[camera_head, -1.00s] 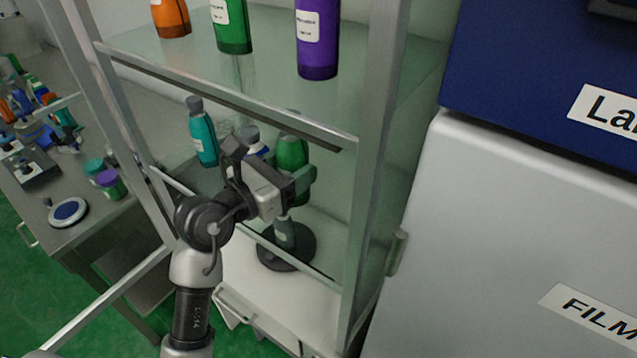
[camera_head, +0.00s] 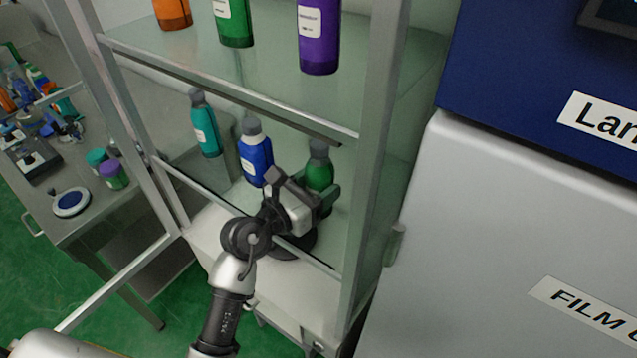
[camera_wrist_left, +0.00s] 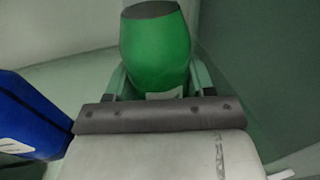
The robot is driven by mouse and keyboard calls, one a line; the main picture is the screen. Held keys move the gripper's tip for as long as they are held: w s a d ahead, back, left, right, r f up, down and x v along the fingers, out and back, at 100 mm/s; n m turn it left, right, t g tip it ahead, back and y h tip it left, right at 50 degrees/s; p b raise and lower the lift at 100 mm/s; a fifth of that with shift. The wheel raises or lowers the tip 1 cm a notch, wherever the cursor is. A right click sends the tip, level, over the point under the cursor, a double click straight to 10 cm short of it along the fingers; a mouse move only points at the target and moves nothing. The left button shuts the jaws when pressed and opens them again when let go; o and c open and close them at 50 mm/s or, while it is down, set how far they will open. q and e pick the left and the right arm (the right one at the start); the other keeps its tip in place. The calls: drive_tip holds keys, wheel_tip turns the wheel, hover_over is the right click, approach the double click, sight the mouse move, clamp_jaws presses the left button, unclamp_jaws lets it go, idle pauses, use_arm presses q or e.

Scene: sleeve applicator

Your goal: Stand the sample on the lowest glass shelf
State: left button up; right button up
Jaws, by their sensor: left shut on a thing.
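The sample is a green bottle (camera_head: 320,173) with a dark cap, over the lower glass shelf (camera_head: 232,190) of the metal-framed rack. My left gripper (camera_head: 318,198) is shut around it and hides its lower part in the head view. In the left wrist view the green bottle (camera_wrist_left: 156,52) stands between the fingers, with part of a pale label showing. The bottle looks roughly upright. Its base is hidden, so I cannot tell whether it touches the glass. My right gripper is not in view.
A blue bottle (camera_head: 254,158) and a teal bottle (camera_head: 204,128) stand left of the sample. The upper shelf (camera_head: 265,80) holds orange, green and purple bottles. A rack post (camera_head: 368,150) rises to the right. A dark round base (camera_head: 300,243) shows below the gripper.

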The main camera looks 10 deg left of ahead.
use_arm(q)
drive_tip(key=o, duration=0.7)
drive_tip(key=shift+f, duration=0.15)
drive_tip(key=o, duration=0.5)
drive_tip(key=shift+c, duration=0.2)
drive_tip(key=shift+s+r, duration=0.1)
drive_tip(key=shift+r, duration=0.1)
drive_tip(key=b+v, duration=0.3)
drive_tip(key=v, duration=0.9)
